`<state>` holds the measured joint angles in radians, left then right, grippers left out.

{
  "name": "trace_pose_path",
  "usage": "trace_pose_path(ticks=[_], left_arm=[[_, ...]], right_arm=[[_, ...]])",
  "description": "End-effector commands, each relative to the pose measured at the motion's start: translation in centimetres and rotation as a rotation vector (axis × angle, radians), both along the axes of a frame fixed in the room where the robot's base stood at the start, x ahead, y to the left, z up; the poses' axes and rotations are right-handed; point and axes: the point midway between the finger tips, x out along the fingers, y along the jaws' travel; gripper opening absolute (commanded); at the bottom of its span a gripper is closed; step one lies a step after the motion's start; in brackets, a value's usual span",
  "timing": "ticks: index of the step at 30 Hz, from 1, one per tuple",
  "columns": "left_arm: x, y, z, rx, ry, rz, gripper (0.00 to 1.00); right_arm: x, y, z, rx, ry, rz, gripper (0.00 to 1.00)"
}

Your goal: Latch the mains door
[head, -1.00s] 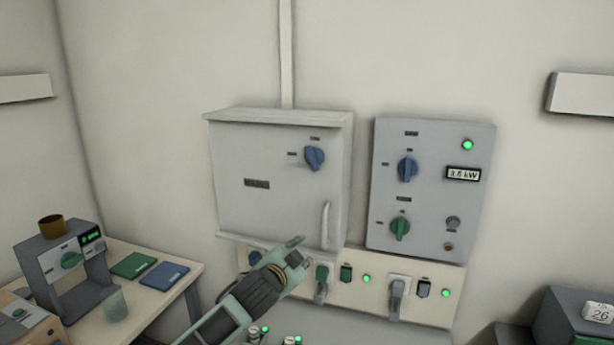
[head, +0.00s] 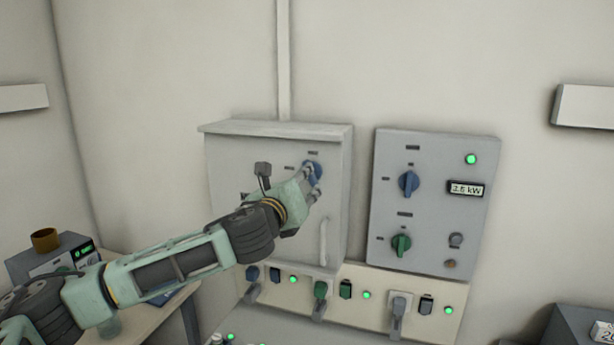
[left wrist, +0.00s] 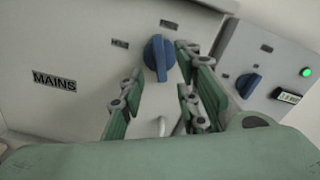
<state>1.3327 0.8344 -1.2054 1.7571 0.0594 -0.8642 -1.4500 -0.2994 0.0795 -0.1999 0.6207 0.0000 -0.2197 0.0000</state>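The mains door (head: 228,168) is the grey front of a wall cabinet and looks shut; its MAINS label (left wrist: 54,81) shows in the left wrist view. A blue knob (head: 314,172) sits near its upper right, and in the left wrist view the knob (left wrist: 158,58) stands roughly upright. My left gripper (head: 313,182) is at the knob. In the left wrist view its fingers (left wrist: 160,75) are apart, one on each side of the knob, with gaps visible. A pale vertical handle (head: 324,241) is below. My right gripper is not in view.
A grey panel (head: 384,215) with a blue and a green knob, a green lamp and a power display is to the right. Below is a socket strip (head: 375,284) with plugs, switches and lit green lamps. A table with a device (head: 45,262) is at the left.

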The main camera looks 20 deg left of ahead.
Motion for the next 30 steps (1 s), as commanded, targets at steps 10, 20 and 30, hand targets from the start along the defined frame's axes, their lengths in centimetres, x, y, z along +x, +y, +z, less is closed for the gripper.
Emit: trace_pose_path(ticks=[10, 20, 30], left_arm=[[3.6, -0.2, 0.0, -0.003, 0.001, 0.000, 0.30], [3.8, -0.2, -0.1, -0.003, 0.001, -0.001, 0.28], [3.8, -0.2, 0.0, -0.003, 0.001, 0.000, 0.00]], right_arm=[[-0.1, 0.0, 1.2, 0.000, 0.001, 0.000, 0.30], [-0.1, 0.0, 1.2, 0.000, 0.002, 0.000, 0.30], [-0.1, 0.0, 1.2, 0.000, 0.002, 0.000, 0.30]])
